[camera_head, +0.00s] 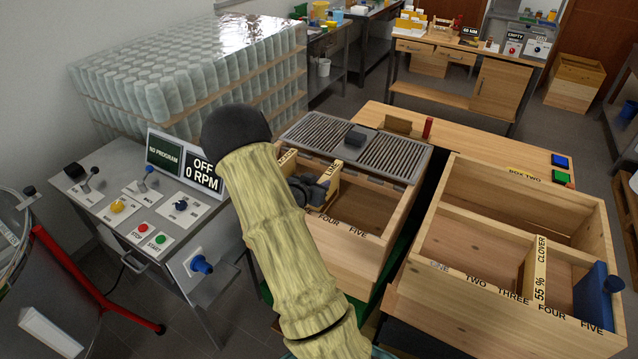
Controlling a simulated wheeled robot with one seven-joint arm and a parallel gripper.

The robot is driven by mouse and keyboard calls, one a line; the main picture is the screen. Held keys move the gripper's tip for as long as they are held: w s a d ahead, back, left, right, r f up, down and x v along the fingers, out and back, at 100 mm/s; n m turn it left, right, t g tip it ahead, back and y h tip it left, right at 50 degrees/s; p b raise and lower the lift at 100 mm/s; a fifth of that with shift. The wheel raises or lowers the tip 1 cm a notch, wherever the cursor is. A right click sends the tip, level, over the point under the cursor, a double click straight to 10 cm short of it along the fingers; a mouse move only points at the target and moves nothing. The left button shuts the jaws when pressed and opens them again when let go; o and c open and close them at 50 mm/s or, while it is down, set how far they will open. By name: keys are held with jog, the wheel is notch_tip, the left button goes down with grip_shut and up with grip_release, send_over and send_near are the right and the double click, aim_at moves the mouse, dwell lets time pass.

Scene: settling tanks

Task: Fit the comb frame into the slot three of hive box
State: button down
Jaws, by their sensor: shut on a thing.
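My gripper (314,190) is inside the left hive box (375,240), shut on a comb frame (331,178) whose top bar label reads roughly "LIM". The fingers and most of this frame are partly hidden by my arm. Another labelled top bar (287,157) lies left of it, mostly hidden. Slot words "FOUR" and "FIVE" show on the left box's front rim. The right hive box (445,255), marked "BOX TWO", has slots "ONE" to "FIVE". A "55 % CLOVER" frame (540,268) sits in it, its near end between "THREE" and "FOUR". A blue upright panel (592,296) stands near "FIVE".
A slatted grey cover (383,148) with a dark block lies behind the left box. A bench (470,142) with a red post and blue and green buttons stands behind both boxes. A control desk (140,215) and stacked jars (200,80) stand left. A dark gap separates the boxes.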

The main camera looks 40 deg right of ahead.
jog(key=shift+f+b, duration=0.55)
jog(key=shift+f, duration=0.15)
jog(key=c, duration=1.1)
grip_release()
jog(key=shift+f, duration=0.1)
jog(key=b+v, duration=0.2)
jog(key=v, duration=1.5)
jog(key=shift+s+a+b, duration=0.2)
jog(key=shift+b, duration=0.1)
